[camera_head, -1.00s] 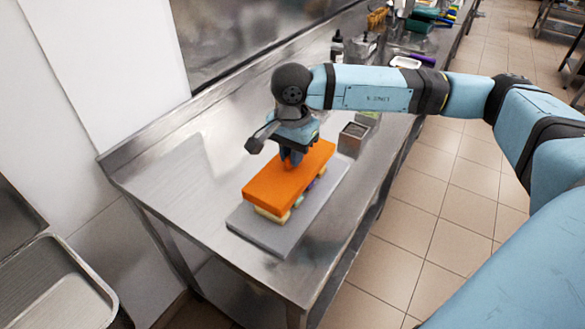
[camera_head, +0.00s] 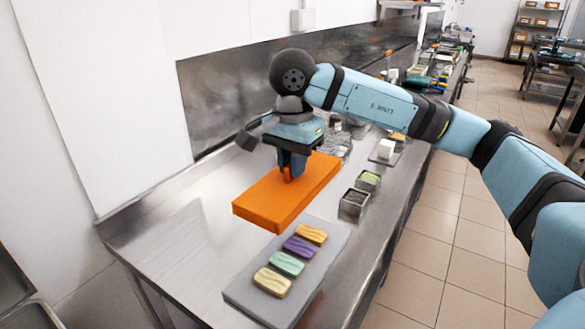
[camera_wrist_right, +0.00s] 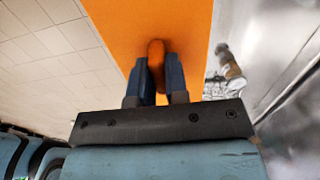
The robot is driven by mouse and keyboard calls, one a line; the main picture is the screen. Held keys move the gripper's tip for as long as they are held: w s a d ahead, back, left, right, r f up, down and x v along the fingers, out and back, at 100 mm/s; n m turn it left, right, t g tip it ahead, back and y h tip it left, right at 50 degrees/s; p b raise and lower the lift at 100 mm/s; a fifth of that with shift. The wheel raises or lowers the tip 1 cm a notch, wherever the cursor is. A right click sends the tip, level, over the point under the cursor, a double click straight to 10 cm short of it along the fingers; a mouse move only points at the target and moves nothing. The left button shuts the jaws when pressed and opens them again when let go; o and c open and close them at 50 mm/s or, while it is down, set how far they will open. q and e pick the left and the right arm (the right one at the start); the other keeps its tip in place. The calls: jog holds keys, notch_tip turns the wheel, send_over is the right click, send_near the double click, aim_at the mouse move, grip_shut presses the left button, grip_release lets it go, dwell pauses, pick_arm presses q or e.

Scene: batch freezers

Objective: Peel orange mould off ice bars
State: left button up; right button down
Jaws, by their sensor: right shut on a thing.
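The orange mould (camera_head: 275,203) is a flat rectangular block, held up off the grey board behind and to the left of the bars. My right gripper (camera_head: 290,176) is shut on a knob on its top; the wrist view shows both fingers around that orange knob (camera_wrist_right: 156,55). The ice bars stand uncovered in a row on the grey board (camera_head: 244,293): yellow (camera_head: 272,281), green (camera_head: 287,263), purple (camera_head: 299,247) and orange-yellow (camera_head: 312,233). The mould's underside is hidden. My left gripper is not in view.
Small metal containers (camera_head: 354,202) stand right of the mould, one with green contents (camera_head: 368,181). A white block (camera_head: 386,149) sits further back. The steel table (camera_head: 165,250) is clear at the left, with a wall behind it.

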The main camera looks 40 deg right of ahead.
jog(key=shift+r, duration=0.25)
jog(key=shift+r+p, duration=0.7)
jog(key=shift+r, duration=0.8)
jog(key=shift+r, duration=0.1)
jog(key=shift+r+p, duration=1.3)
jog(key=shift+r, duration=1.15)
